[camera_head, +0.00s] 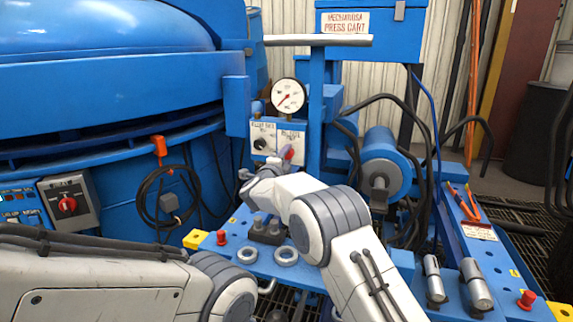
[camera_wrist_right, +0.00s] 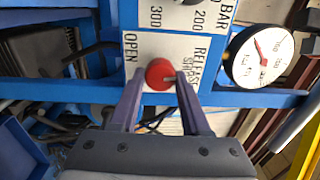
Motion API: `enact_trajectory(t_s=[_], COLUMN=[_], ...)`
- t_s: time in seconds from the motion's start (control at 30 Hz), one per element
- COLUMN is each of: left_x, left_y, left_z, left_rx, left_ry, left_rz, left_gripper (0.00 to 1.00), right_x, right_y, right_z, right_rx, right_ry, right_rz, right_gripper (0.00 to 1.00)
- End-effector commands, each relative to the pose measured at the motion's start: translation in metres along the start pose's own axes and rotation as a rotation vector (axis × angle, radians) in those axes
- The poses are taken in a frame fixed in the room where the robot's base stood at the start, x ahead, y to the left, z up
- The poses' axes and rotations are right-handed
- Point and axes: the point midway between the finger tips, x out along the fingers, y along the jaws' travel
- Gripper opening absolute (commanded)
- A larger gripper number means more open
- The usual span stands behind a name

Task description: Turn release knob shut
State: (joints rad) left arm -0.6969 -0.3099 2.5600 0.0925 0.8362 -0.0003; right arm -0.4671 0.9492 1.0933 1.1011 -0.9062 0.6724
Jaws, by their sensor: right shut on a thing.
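The release knob is a round red knob (camera_wrist_right: 160,74) on a white label plate (camera_wrist_right: 200,42) marked OPEN and RELEASE, seen turned sideways in the right wrist view. My right gripper (camera_wrist_right: 160,80) has a finger on each side of the knob and is shut on it. In the head view a small red part of the knob (camera_head: 289,152) shows above my right gripper (camera_head: 284,160), at the white plate below the gauge. My right wrist hides most of the knob there. My left arm crosses the lower left, with its gripper out of view.
A pressure gauge (camera_head: 288,95) sits just above the plate, with a black knob (camera_head: 261,144) left of the release knob. A blue post (camera_head: 316,110) and a blue cylinder (camera_head: 384,160) stand to the right. Metal rings (camera_head: 286,256) lie on the blue deck below.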

Motion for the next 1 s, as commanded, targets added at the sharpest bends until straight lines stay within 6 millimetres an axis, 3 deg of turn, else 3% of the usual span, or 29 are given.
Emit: enact_trajectory(t_s=[0.3, 0.87, 0.9, 0.97, 1.0], left_x=[0.0143, 0.0156, 0.0156, 0.0156, 0.0156], left_y=[-0.001, -0.0011, -0.0011, -0.0011, -0.0011], left_z=[0.0008, 0.0008, 0.0008, 0.0008, 0.0008], left_rx=[0.0, 0.0, 0.0, 0.0, 0.0], left_ry=[0.0, 0.0, 0.0, 0.0, 0.0], left_rz=[0.0, 0.0, 0.0, 0.0, 0.0], left_gripper=[0.0, 0.0, 0.0, 0.0, 0.0], right_x=[-0.0004, -0.0003, -0.0003, -0.0003, -0.0002], right_y=[0.0032, 0.0024, 0.0024, 0.0023, 0.0021], right_z=[-0.0001, -0.0002, -0.0002, -0.0001, -0.0001], right_rx=[0.127, 0.154, 0.154, 0.154, 0.154], right_ry=[0.006, 0.008, 0.008, 0.008, 0.007], right_rz=[0.002, 0.003, 0.003, 0.003, 0.003], right_gripper=[0.0, 0.0, 0.58, 0.77, 0.77])
